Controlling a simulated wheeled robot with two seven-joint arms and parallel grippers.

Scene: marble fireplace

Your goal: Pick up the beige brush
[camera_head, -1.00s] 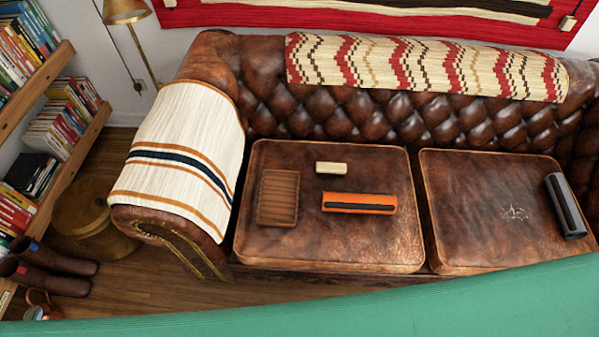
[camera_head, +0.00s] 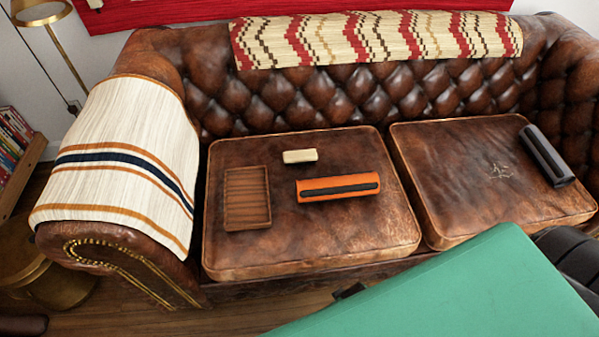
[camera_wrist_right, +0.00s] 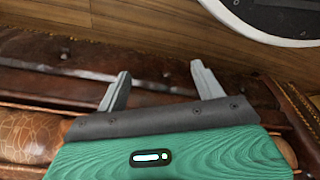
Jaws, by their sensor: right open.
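The beige brush (camera_head: 300,156), a small pale block, lies on the left seat cushion of the brown leather sofa. It is behind the orange case and to the right of the wooden tray in the head view. My right gripper (camera_wrist_right: 160,70) shows in the right wrist view, with its two grey fingers spread apart and nothing between them. It is away from the brush, and the brush is not in that view. My left gripper is in neither view now.
A ridged brown tray (camera_head: 247,198) and an orange case with a dark slot (camera_head: 338,187) lie on the left cushion (camera_head: 300,245). A dark grey object (camera_head: 546,156) lies on the right cushion (camera_head: 470,185). A striped cloth (camera_head: 125,150) covers the left armrest.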

